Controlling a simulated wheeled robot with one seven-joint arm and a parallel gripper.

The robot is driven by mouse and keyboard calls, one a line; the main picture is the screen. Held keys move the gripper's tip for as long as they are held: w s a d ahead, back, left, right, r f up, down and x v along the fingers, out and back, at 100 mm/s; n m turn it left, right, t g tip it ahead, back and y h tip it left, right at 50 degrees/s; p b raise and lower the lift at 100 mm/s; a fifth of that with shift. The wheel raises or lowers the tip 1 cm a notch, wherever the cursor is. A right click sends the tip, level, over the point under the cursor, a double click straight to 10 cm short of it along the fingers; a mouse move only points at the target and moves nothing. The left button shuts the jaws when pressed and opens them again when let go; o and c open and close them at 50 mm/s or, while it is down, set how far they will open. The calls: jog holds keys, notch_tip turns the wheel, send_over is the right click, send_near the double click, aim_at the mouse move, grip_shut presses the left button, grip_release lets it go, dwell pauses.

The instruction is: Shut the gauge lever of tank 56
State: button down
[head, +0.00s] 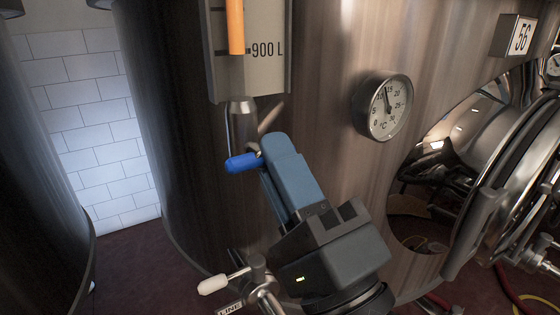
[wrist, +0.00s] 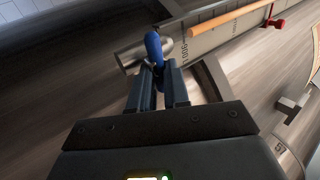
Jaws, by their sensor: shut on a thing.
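The gauge lever (head: 243,162) has a blue grip and sits just below the level gauge (head: 250,75) of the tank (head: 325,60) marked 56. The blue lever (wrist: 154,48) also shows in the wrist view, rising from between the fingertips. My gripper (head: 266,148) reaches up from below right, and its fingers are closed on the lever near the grip's inner end. In the wrist view my gripper (wrist: 160,75) has its two fingers on either side of the lever's base. The lever points left, slightly downward, in the head view. The fingers hide part of its stem.
A plate reading 56 (head: 521,37) and a dial thermometer (head: 383,106) are on the tank. An open round manway door (head: 515,190) stands at right. A white-handled valve (head: 222,283) is below my gripper. Another tank (head: 35,170) stands at left, with a gap between.

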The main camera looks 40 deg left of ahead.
jog(key=shift+w, duration=0.1)
jog(key=c, duration=1.1)
grip_release()
